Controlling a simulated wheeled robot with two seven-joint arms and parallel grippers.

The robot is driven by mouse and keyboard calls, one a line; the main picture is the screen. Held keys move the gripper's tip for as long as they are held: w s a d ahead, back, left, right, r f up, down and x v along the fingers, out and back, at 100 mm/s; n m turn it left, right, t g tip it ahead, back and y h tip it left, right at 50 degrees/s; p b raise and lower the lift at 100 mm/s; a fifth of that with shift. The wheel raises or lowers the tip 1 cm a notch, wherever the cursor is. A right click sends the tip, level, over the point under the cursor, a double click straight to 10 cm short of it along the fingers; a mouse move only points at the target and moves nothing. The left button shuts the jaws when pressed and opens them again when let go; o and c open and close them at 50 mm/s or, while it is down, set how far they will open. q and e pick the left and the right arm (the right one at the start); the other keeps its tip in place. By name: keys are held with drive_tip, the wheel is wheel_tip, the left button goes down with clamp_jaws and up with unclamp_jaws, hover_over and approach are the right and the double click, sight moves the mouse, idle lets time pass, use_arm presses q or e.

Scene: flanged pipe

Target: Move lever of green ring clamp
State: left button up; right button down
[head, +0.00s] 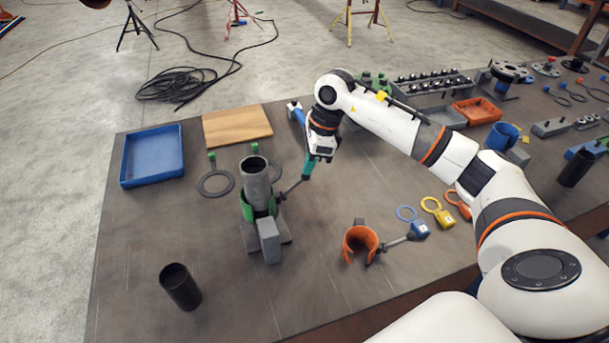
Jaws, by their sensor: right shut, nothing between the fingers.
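The green ring clamp (246,207) sits around the lower part of an upright grey pipe (257,180) on a grey base block. Its lever (292,187) sticks out to the right as a dark rod and rises toward a teal end. My right gripper (318,157) is at the upper end of the lever, pointing down, close to or touching the teal part. Its fingers are shut with nothing held between them. The exact contact is too small to tell. My left gripper is not in view.
A black cylinder (181,287) stands front left. A blue tray (152,156) and wooden board (237,125) lie behind. The front middle of the table is clear.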

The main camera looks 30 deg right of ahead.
sight(309, 179)
drive_tip(key=b+x, duration=0.2)
drive_tip(key=d+b+x, duration=0.1)
drive_tip(key=b+x, duration=0.1)
drive_tip(key=shift+s+a+f, duration=0.15)
drive_tip(key=shift+s+f, duration=0.05)
drive_tip(key=shift+f, duration=0.15)
drive_tip(key=shift+r, duration=0.1)
drive_tip(key=d, duration=0.1)
drive_tip(key=s+d, duration=0.1)
drive_tip(key=r, duration=0.1)
drive_tip(key=shift+s+d, duration=0.25)
drive_tip(key=shift+d, duration=0.15)
drive_tip(key=shift+w+r, duration=0.1)
drive_tip(key=shift+r, duration=0.05)
